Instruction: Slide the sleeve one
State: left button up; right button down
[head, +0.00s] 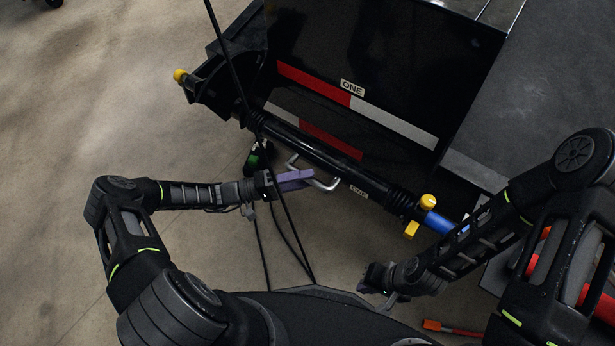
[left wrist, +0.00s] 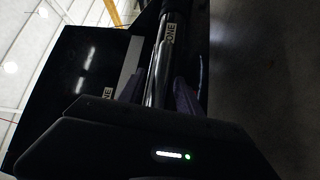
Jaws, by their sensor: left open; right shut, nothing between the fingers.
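A glossy black tube (head: 320,155) with a small ONE label (head: 359,190) runs diagonally along the trailer frame's front. A bent metal handle (head: 327,185) sticks out from its near side. My left gripper (head: 296,180), with purple fingers, is open at the handle, on the near side of the tube. In the left wrist view the black tube (left wrist: 165,60) rises beyond the gap between the open fingers (left wrist: 165,95), its ONE label (left wrist: 171,34) above. Whether the fingers touch anything is unclear. My right gripper (head: 380,280) is shut and empty at lower right, apart from the tube and partly hidden.
A black panel (head: 380,60) with a second ONE label (head: 352,88) and red-white strips (head: 318,82) stands behind the tube. Yellow knobs (head: 428,201) and a blue piece (head: 442,224) are at its right end. Cables hang near my left gripper. Floor (head: 90,90) at left is clear.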

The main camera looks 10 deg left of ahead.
pick_arm(q)
jog(key=shift+w+d+r, duration=0.1)
jog(key=shift+w+d, duration=0.1)
jog(key=shift+d, duration=0.25)
jog(key=shift+c, duration=0.2)
grip_shut()
dwell(0.9)
